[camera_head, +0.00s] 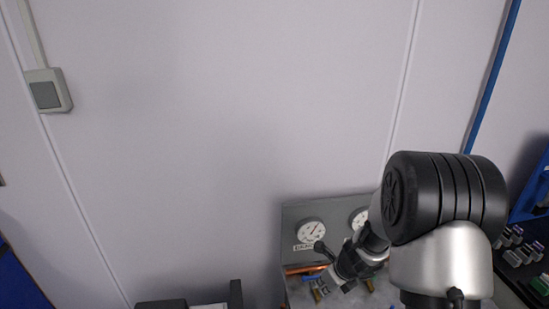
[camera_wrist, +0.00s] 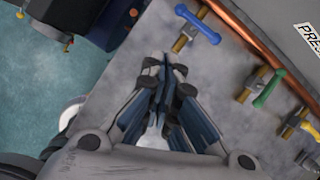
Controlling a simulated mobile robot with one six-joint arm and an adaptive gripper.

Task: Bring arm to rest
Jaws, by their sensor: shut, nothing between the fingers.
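My gripper shows in the wrist view (camera_wrist: 165,75), with its fingertips together and nothing between them. It is over a grey panel or bench surface (camera_wrist: 130,70) that carries valves. In the head view my arm rises at the right, and the wrist end hangs in front of a grey gauge panel (camera_head: 300,215). The fingertips are hard to make out in the head view.
Valves with a blue handle (camera_wrist: 198,24), a green handle (camera_wrist: 268,88) and a yellow handle (camera_wrist: 298,122) stand along a copper pipe (camera_wrist: 245,40). A pressure gauge (camera_head: 311,230) is beside my arm. A blue rack (camera_head: 533,190) stands far right.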

